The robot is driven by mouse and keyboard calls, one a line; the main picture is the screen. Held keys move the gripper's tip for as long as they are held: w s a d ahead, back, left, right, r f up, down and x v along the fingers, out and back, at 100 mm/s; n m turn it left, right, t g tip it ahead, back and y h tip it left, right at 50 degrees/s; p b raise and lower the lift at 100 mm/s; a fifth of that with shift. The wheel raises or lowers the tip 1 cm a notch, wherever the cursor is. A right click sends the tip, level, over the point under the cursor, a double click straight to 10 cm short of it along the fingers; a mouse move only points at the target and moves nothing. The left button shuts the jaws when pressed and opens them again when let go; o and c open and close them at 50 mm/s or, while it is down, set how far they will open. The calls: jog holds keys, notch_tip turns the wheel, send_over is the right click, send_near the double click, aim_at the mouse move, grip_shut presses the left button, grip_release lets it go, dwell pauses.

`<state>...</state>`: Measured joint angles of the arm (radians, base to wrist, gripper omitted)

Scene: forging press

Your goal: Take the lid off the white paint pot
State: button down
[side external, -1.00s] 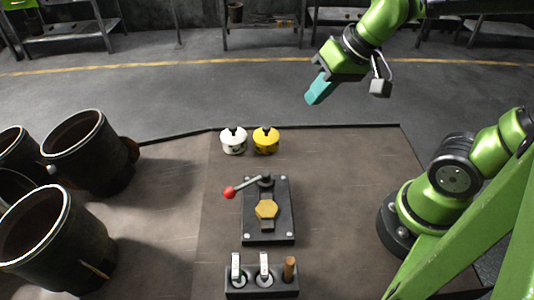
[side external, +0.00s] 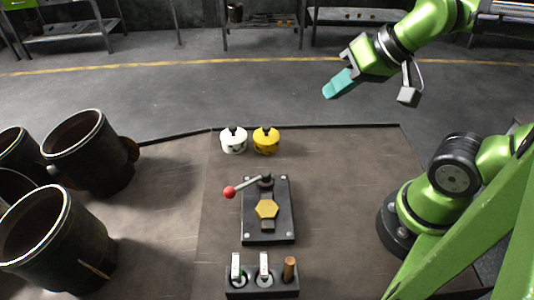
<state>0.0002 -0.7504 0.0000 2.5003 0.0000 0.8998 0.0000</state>
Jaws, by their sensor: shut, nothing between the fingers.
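The white paint pot (side external: 233,145) stands upright near the back edge of the table. Its lid, with a dark knob (side external: 233,130), sits on top of it. A yellow pot (side external: 266,146), also with a dark knob, stands close to its right. My gripper (side external: 328,92) has teal fingers that are shut and empty. It is up in the air, to the right of both pots and higher in the picture, well apart from them.
A black press (side external: 251,225) with a red-ended lever (side external: 229,192) and a yellow hexagonal piece (side external: 266,209) stands in front of the pots. A dark rack (side external: 250,293) holds several tools at the front. Large dark cylinders (side external: 88,160) stand at left.

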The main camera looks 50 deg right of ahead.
grip_release()
dwell(0.7)
jog(key=n+g+h, duration=0.2)
jog(key=n+g, duration=0.5)
jog(key=n, duration=0.2)
send_over(233, 126)
jog(key=f, duration=1.4)
jog(key=shift+s+f, duration=0.35)
jog(key=shift+s, duration=0.05)
jog(key=shift+w+a+f, duration=0.1)
jog(key=shift+w+f, duration=0.1)
jog(key=shift+f, duration=1.25)
jog(key=shift+w+f, duration=0.2)
jog(key=shift+f, duration=1.25)
